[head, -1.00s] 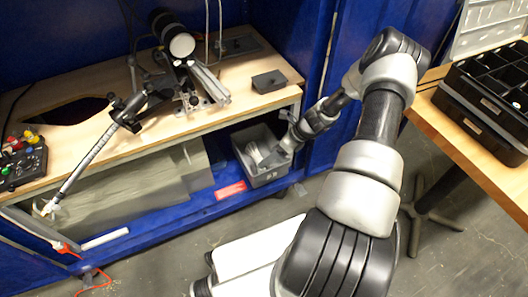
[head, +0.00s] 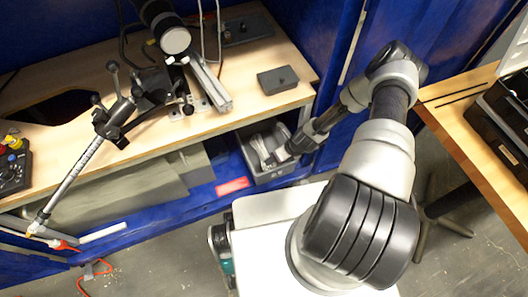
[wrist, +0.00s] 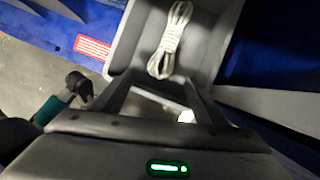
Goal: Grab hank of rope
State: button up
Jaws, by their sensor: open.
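The hank of rope is a white, bundled cord. In the wrist view the hank of rope (wrist: 171,38) lies inside a grey bin (wrist: 207,48), just beyond my fingertips. In the head view the same grey bin (head: 250,156) stands on the blue lower shelf under the workbench, and pale contents show in it, partly hidden by my gripper. My gripper (head: 283,157) reaches into the right side of the bin's opening. In the wrist view my gripper (wrist: 160,90) has its fingers spread, with nothing between them.
The wooden workbench top (head: 215,117) overhangs the bin from behind. A small dark box (head: 278,79) sits on it near the right edge. A red label (head: 232,186) is on the shelf left of the bin. A wooden table (head: 470,135) with black trays stands at the right.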

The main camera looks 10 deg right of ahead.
jog(key=b+x, duration=0.4)
jog(key=x, duration=0.9)
jog(key=shift+w+f, duration=0.1)
jog(key=shift+w, duration=0.05)
jog(key=shift+d, duration=0.1)
jog(key=c, duration=1.4)
